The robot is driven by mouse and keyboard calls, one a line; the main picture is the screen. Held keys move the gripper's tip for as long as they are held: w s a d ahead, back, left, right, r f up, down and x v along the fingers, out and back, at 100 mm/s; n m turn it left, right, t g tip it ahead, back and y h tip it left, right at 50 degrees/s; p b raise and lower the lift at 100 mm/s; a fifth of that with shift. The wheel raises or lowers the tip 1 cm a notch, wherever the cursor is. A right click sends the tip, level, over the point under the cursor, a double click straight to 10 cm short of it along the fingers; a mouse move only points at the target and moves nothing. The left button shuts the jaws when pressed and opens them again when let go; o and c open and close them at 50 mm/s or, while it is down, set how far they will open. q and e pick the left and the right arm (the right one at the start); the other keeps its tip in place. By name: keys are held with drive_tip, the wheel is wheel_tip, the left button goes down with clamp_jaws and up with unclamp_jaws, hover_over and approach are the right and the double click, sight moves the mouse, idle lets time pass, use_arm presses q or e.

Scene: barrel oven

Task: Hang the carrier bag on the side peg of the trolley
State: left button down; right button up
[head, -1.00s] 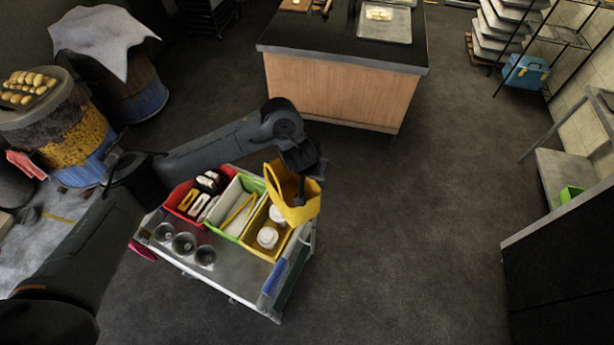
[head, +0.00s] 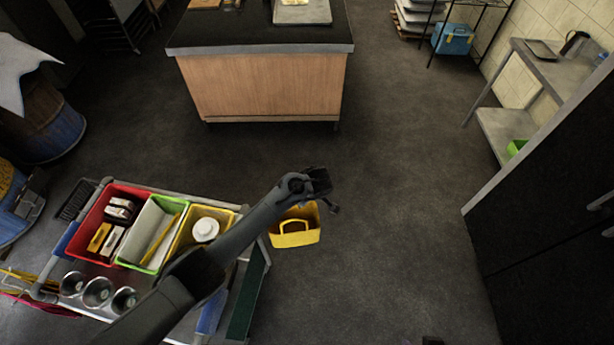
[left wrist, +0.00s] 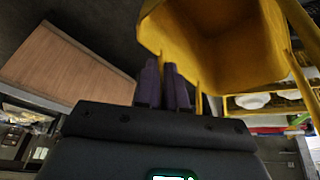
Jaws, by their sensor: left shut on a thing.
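The carrier bag (head: 294,238) is yellow, with an open top and a loop handle. It hangs from my left gripper (head: 325,196), just off the right side of the trolley and above the dark floor. In the left wrist view, the purple fingers (left wrist: 164,82) are close together beside the yellow bag (left wrist: 215,50); the exact grip point is hidden. The trolley (head: 62,318) stands at lower left, partly covered by my left arm. I cannot make out its side peg. A small dark, purplish tip at the bottom edge may be my right gripper (head: 432,341).
The trolley top carries a red bin (head: 84,238), a green-rimmed bin (head: 128,262), a yellow bin (head: 222,212) and metal cups (head: 97,292). A wooden counter (head: 262,90) stands behind. A dark cabinet (head: 545,240) is at right. The floor between is clear.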

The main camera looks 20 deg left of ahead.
use_arm(q)
drive_tip(key=s+f+n+b, duration=0.1)
drive_tip(key=s+f, duration=0.1)
drive_tip(key=f, duration=0.2)
drive_tip(key=s+a+f+n+g+b, duration=0.1)
drive_tip(key=s+f+n+b, duration=0.1)
drive_tip(key=f, duration=0.3)
drive_tip(key=s+a+f+n+b, duration=0.1)
drive_tip(key=s+f, duration=0.3)
drive_tip(key=f, duration=0.1)
drive_tip(key=shift+s+a+n+g+y, duration=0.1)
drive_tip(key=shift+s+n+g+y, duration=0.1)
drive_tip(key=shift+n+g+y, duration=0.15)
drive_tip(key=s+a+f+n+g+b, duration=0.1)
drive_tip(key=s+a+f+n+b, duration=0.15)
drive_tip(key=s+f, duration=0.5)
drive_tip(key=s+a+f+b, duration=0.1)
drive_tip(key=a, duration=0.8)
drive_tip(key=shift+n+b, duration=0.4)
drive_tip(key=shift+f, duration=0.15)
